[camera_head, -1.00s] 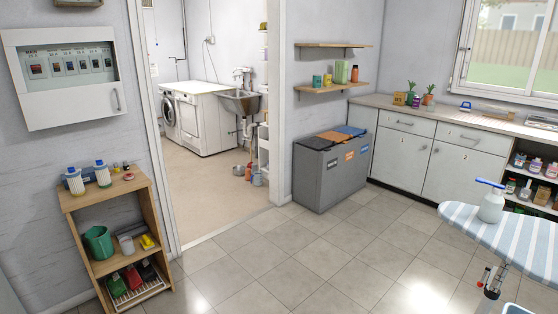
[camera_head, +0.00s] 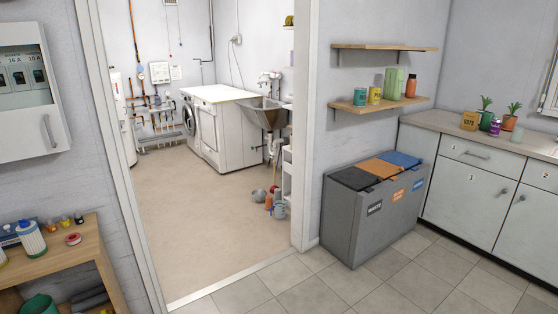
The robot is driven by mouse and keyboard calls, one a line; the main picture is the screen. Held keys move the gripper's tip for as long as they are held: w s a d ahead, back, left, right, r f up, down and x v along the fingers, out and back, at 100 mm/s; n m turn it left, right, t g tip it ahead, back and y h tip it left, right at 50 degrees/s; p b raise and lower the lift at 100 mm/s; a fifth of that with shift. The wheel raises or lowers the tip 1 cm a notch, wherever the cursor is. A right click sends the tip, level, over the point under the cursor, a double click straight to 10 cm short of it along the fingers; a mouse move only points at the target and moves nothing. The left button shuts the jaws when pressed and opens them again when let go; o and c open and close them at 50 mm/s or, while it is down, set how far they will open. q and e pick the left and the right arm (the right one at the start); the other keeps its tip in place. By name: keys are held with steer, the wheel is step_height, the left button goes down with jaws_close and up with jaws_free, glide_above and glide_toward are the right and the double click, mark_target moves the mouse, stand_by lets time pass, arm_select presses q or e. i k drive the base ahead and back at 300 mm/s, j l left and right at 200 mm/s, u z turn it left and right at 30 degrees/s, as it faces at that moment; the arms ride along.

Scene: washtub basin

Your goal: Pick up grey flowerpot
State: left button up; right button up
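I cannot make out a thing that is surely the grey flowerpot. A small grey round vessel (camera_head: 258,196) lies on the floor under the sink in the room beyond the doorway; it is too small to tell whether it is a pot. An orange item (camera_head: 269,201) and a blue-grey can-like vessel (camera_head: 280,209) stand next to it. On the counter at the right are a green pot with a plant (camera_head: 486,121) and a terracotta pot with a plant (camera_head: 509,123). Neither of my grippers is in view.
An open doorway with a clear beige floor (camera_head: 205,225) is ahead. A grey sorting bin (camera_head: 340,225) stands right of it. A wooden shelf unit (camera_head: 85,255) is at the left. A sink (camera_head: 262,112) and white machines (camera_head: 225,130) stand in the far room.

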mark_target(277, 191)
steer(key=i+u, duration=0.25)
steer(key=i, duration=2.5)
steer(key=i+u, duration=0.2)
steer(key=i, duration=0.35)
steer(key=i+u, duration=0.2)
steer(key=i, duration=0.35)
steer(key=i+u, duration=0.2)
steer(key=i, duration=0.35)
steer(key=i+l+u, duration=0.25)
steer(key=i, duration=0.3)
steer(key=i+z, duration=0.25)
steer(key=i, duration=0.25)
steer(key=i+j+z, duration=0.25)
steer(key=i, duration=0.2)
steer(key=l, duration=0.1)
